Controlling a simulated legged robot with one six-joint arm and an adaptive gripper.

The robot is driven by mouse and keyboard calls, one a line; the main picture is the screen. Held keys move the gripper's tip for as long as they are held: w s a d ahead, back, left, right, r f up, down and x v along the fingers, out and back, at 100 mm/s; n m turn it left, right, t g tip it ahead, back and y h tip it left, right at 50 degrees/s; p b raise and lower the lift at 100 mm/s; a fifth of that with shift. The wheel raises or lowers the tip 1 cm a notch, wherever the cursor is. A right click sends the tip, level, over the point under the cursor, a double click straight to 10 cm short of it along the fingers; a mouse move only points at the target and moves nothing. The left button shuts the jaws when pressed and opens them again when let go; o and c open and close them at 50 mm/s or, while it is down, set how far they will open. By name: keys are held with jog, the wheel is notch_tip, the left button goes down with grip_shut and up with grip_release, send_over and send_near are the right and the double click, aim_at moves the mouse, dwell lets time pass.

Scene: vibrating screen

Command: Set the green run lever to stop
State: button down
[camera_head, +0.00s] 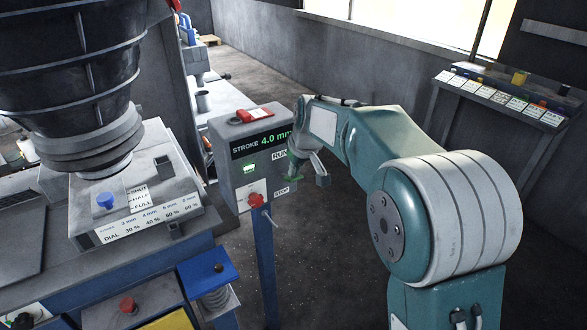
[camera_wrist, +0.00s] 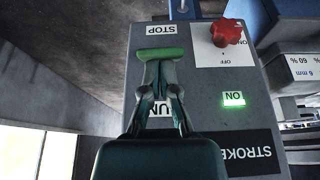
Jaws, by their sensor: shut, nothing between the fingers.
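The green lever (camera_wrist: 161,54) shows as a green bar in the wrist view, close to the STOP label (camera_wrist: 166,30). The RUN label (camera_wrist: 158,109) is partly hidden behind my fingers. My gripper (camera_wrist: 160,68) is shut and empty, with its fingertips right at the lever's edge; I cannot tell if they touch. In the head view, my gripper (camera_head: 304,166) is at the right side of the grey control box (camera_head: 223,150), and the green lever (camera_head: 296,153) is partly hidden by it. The STOP label (camera_head: 282,190) is below.
The box has a red knob (camera_head: 256,200), a lit green ON light (camera_head: 249,168) and a stroke display (camera_head: 262,141) reading 4.0 mm. A blue post (camera_head: 265,260) stands under it. The screen machine with a blue knob (camera_head: 105,201) is at left. Floor right of the box is clear.

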jog(key=shift+s+d+f+t, duration=0.1)
jog(key=shift+f+t, duration=0.1)
jog(key=shift+t, duration=0.1)
jog(key=shift+s+d+f+t+y, duration=0.25)
jog(key=shift+s+f+t+y, duration=0.15)
jog(key=shift+f+t+y, duration=0.25)
jog(key=f, duration=0.3)
jog(key=shift+s+d+f, duration=0.1)
jog(key=shift+s+d, duration=0.15)
jog(key=shift+s, duration=0.15)
jog(key=shift+r, duration=0.85)
